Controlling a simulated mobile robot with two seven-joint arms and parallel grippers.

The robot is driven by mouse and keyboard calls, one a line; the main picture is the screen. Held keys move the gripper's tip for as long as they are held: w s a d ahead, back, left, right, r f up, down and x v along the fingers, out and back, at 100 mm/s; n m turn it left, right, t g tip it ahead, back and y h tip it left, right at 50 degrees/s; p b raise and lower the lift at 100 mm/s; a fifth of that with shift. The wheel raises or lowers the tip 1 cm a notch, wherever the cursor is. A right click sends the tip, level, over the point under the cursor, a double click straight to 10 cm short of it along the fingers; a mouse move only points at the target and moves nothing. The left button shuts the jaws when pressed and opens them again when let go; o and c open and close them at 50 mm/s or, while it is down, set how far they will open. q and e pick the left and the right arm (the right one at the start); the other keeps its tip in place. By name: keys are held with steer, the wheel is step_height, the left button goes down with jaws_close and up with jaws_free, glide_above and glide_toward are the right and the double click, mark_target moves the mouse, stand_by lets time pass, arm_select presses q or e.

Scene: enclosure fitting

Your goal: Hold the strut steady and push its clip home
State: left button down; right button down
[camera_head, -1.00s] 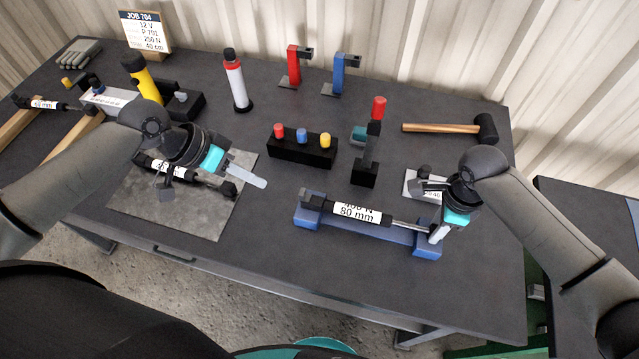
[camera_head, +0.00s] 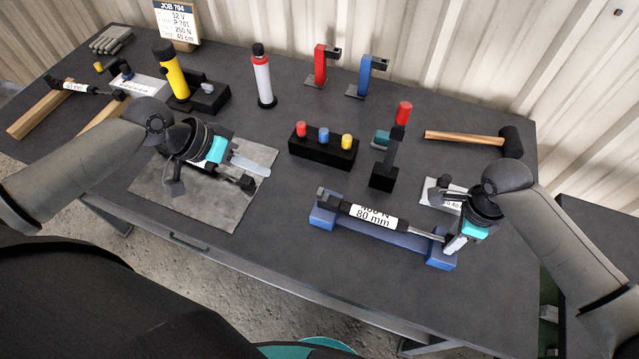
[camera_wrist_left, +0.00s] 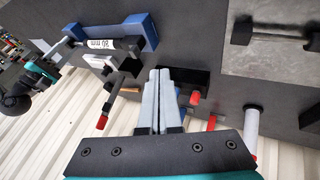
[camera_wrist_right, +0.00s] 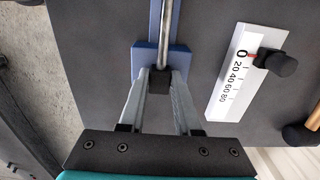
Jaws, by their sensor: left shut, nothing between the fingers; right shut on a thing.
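The strut with the 80 mm label (camera_head: 368,212) lies in a blue cradle (camera_head: 320,220). Its black body is at the left and its thin bright rod at the right. My right gripper (camera_head: 452,246) is shut on the rod's black end fitting, which shows between the fingers in the right wrist view (camera_wrist_right: 159,82). My left gripper (camera_head: 266,170) is shut and empty above the grey mat, well left of the strut. Its closed fingers fill the middle of the left wrist view (camera_wrist_left: 160,78). I cannot make out the clip on the strut.
Another strut (camera_head: 240,181) lies on the grey mat (camera_head: 210,213), partly behind my left gripper. A black block with coloured buttons (camera_head: 322,152) and an upright red-topped tool (camera_head: 390,150) stand behind the cradle. A scale plate (camera_wrist_right: 235,85) lies beside the right gripper. A mallet (camera_head: 470,138) lies behind.

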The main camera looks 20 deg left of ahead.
mark_target(319, 193)
arm_select(q)
steer(key=w+d+f, duration=0.3)
steer(key=d+f, duration=0.4)
steer(key=d, duration=0.1)
steer(key=shift+w+d, duration=0.15)
steer(key=shift+d, duration=1.25)
arm_select(e)
steer(key=shift+a, duration=0.1)
